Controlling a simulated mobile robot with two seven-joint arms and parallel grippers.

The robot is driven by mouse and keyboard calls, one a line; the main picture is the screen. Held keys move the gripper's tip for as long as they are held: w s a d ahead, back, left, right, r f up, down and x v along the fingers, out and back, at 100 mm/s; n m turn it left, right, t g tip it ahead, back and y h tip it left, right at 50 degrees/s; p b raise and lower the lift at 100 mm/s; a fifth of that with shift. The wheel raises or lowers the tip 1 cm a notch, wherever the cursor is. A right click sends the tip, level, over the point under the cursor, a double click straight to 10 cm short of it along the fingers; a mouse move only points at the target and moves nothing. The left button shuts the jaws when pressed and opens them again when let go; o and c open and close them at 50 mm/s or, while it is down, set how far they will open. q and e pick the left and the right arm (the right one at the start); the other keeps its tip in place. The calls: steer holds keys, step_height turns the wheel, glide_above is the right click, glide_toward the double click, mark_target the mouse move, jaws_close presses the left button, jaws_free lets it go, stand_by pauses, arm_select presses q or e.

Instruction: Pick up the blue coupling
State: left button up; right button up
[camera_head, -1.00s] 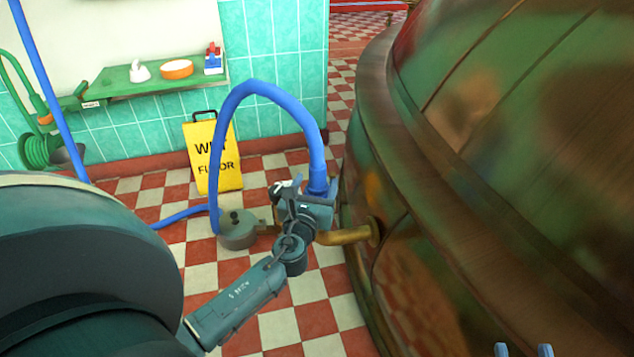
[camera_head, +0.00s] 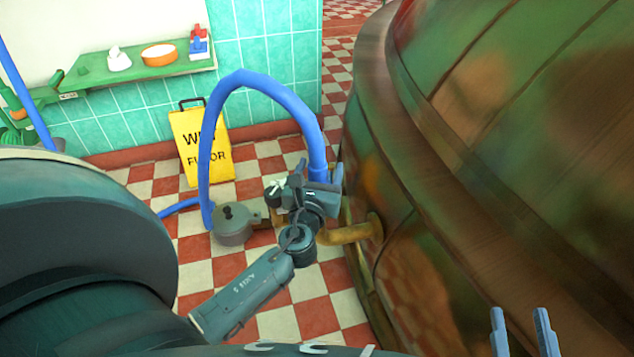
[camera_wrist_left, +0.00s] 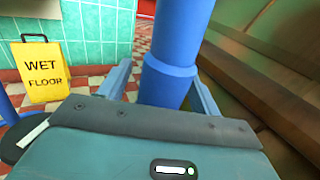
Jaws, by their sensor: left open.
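The blue coupling (camera_wrist_left: 167,82) is a thick upright collar at the end of the blue hose (camera_head: 262,82). In the left wrist view it stands between the two fingers of my left gripper (camera_wrist_left: 160,84), with a gap visible at the left finger. My left gripper also shows in the head view (camera_head: 316,178), open around the hose end; its fingers partly hide the coupling there. My right gripper (camera_head: 521,333) is at the bottom right of the head view, its two fingers apart with nothing between them, far from the coupling.
A large copper kettle (camera_head: 540,180) fills the right side, with a brass pipe (camera_head: 350,234) near my left gripper. A grey round fitting (camera_head: 232,226) sits left of it. A yellow wet-floor sign (camera_head: 203,150) and a green shelf (camera_head: 130,75) stand behind. Checkered floor is open between.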

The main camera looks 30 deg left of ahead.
arm_select(q)
steer(key=shift+c, duration=0.4)
